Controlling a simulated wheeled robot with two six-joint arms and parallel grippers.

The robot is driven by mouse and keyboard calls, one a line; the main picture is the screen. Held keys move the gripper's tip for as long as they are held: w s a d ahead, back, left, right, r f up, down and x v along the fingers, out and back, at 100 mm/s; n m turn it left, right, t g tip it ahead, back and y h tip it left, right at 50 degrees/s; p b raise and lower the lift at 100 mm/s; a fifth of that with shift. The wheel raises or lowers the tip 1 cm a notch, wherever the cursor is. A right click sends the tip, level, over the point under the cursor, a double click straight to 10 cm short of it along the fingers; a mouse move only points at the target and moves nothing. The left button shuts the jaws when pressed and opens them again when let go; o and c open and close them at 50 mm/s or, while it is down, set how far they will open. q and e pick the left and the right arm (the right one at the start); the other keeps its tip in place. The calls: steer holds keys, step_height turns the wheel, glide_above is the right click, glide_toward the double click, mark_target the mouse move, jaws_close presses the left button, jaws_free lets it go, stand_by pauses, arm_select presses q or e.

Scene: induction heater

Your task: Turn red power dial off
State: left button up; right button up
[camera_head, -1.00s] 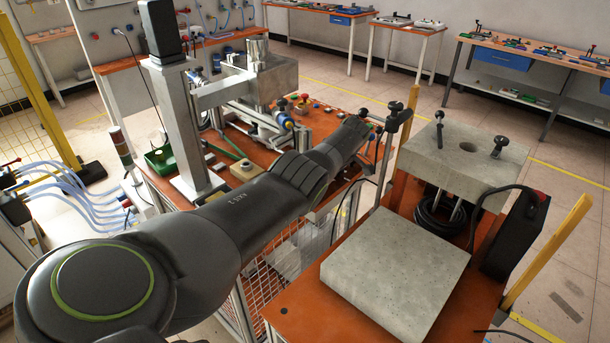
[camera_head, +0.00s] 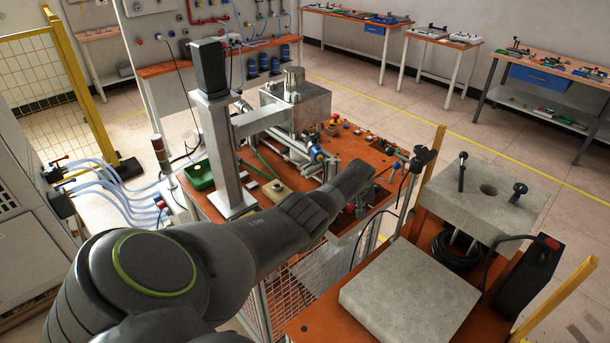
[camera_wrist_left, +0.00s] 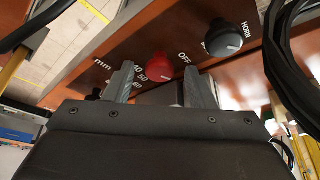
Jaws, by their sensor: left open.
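The red power dial (camera_wrist_left: 158,67) is a round red knob on a brown panel (camera_wrist_left: 178,30) in the left wrist view. Printed numbers and the word OFF stand beside it. My left gripper (camera_wrist_left: 159,76) is open, with one finger on each side of the red dial. I cannot tell whether the fingers touch it. In the head view my left arm reaches over the near right part of the orange bench (camera_head: 392,160), and its fingertips cannot be made out. My right gripper is not in view.
A black knob (camera_wrist_left: 222,38) is close to the right finger, near the word HORN. Black cables (camera_wrist_left: 285,45) hang at the right. In the head view, a cart with a stone slab (camera_head: 410,290) stands right of my arm, and a metal post (camera_head: 222,150) rises behind it.

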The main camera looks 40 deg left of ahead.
arm_select(q)
steer(key=shift+m+t, duration=0.3)
steer(key=shift+m, duration=0.5)
steer(key=m, duration=0.1)
steer(key=m+h, duration=0.1)
steer(key=m, duration=0.1)
steer(key=shift+s+a+h, duration=0.15)
steer(key=shift+a+h, duration=0.05)
steer(key=shift+h, duration=0.1)
steer(key=shift+s+d+r+t+p, duration=0.15)
steer(key=shift+r+t+p, duration=0.15)
steer(key=shift+r+p, duration=0.45)
steer(key=v, duration=1.6)
steer(key=s+d+f+m, duration=0.1)
steer(key=s+d+f, duration=0.2)
steer(key=s+f, duration=0.2)
steer(key=s+d+f+m, duration=0.1)
steer(key=s+f, duration=0.4)
steer(key=s, duration=0.6)
steer(key=s+d+f+m, duration=0.1)
steer(key=s+d+f, duration=0.3)
steer(key=s, duration=0.4)
steer(key=shift+s+d+f+b, duration=0.35)
steer(key=shift+s+f+b, duration=0.05)
steer(key=shift+f, duration=0.3)
steer(key=shift+w, duration=0.1)
